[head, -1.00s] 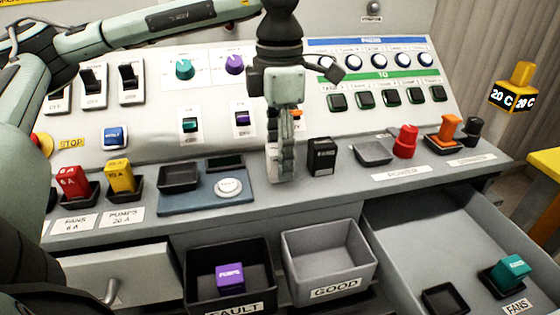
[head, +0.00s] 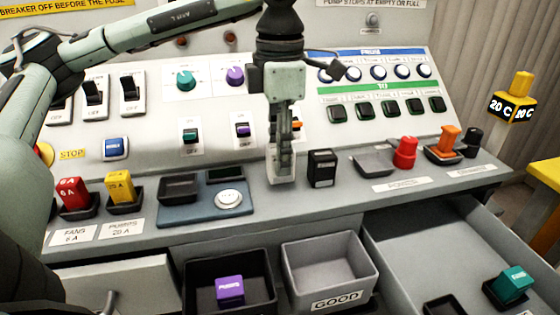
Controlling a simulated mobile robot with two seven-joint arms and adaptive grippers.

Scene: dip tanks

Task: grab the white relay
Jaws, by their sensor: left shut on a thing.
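My left gripper (head: 284,150) points down over the console ledge, left of the black block. Its jaws are shut on a pale block, the white relay (head: 281,172), which shows low between and below the fingers. The fingers hide much of the relay. I cannot tell whether its underside touches the ledge. My right gripper is not in view.
A black block (head: 321,168) stands close on the right. A blue tester (head: 205,207) lies to the left. Red (head: 405,152), orange (head: 448,139), yellow (head: 120,187) fuses stand along the ledge. The grey GOOD bin (head: 340,298) and open drawer (head: 400,240) are in front.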

